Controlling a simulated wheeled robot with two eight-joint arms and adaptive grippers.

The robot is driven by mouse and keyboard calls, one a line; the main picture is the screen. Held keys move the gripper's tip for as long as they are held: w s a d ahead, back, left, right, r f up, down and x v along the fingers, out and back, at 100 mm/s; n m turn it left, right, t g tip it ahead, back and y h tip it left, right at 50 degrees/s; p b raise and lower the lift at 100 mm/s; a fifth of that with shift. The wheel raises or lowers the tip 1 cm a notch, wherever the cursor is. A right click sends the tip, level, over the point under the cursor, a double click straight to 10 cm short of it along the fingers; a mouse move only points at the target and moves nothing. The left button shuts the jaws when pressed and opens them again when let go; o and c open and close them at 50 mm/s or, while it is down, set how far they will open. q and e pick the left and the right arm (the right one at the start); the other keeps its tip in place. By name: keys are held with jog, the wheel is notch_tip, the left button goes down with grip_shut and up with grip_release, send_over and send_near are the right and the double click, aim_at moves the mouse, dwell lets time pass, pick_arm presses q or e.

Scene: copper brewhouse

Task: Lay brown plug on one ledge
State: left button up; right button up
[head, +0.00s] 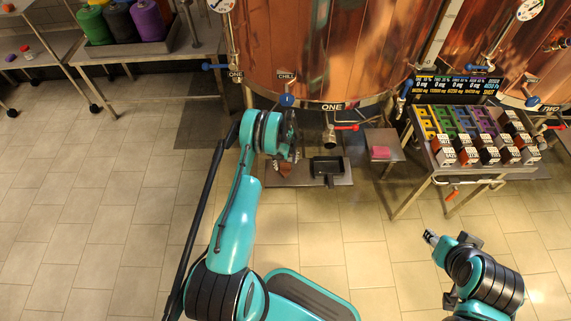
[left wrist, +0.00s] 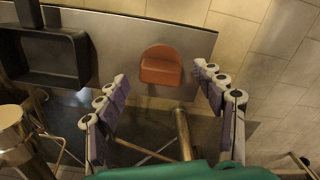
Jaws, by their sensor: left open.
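The brown plug (left wrist: 161,67) is a reddish-brown, rounded block. It lies on a flat grey metal ledge (left wrist: 125,38) close to the edge nearest my gripper in the left wrist view. In the head view the brown plug (head: 285,169) is partly hidden by my left gripper (head: 291,153), and the ledge (head: 311,179) is low in front of tank ONE. My left gripper is open. In the left wrist view its fingertips (left wrist: 159,75) are on either side of the plug, with gaps. My right gripper (head: 431,237) is away at the lower right, over the floor.
A black tray (left wrist: 43,58) sits on the same ledge beside the plug. A small stand with a pink pad (head: 380,152) is right of it. A valve with a red handle (head: 343,127) juts out above. A cart of boxes (head: 470,150) stands at right. Floor at left is clear.

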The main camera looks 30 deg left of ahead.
pick_arm(q)
jog(key=d+r+m+t+p, duration=0.1)
jog(key=d+r+m+p, duration=0.2)
jog(key=r, duration=2.2)
jog(key=s+d+r+m+t, duration=0.1)
jog(key=s+d+r, duration=0.25)
jog(key=r, duration=0.45)
jog(key=s+d+r+m+t, duration=0.15)
jog(key=d+r, duration=0.25)
jog(key=r, duration=0.4)
jog(key=s+d+r+m+t, duration=0.1)
jog(key=s+d+r, duration=0.1)
jog(key=s, duration=0.5)
jog(key=s+d+r+m+t, duration=0.1)
jog(key=s+d+r+m, duration=0.1)
jog(key=s+d, duration=0.2)
jog(key=s+d+r+m+t, duration=0.1)
jog(key=s+d+r+m, duration=0.1)
jog(key=s, duration=0.8)
jog(key=shift+s+d+r+t, duration=0.15)
jog(key=shift+d+r+t, duration=0.25)
jog(key=shift+d, duration=0.25)
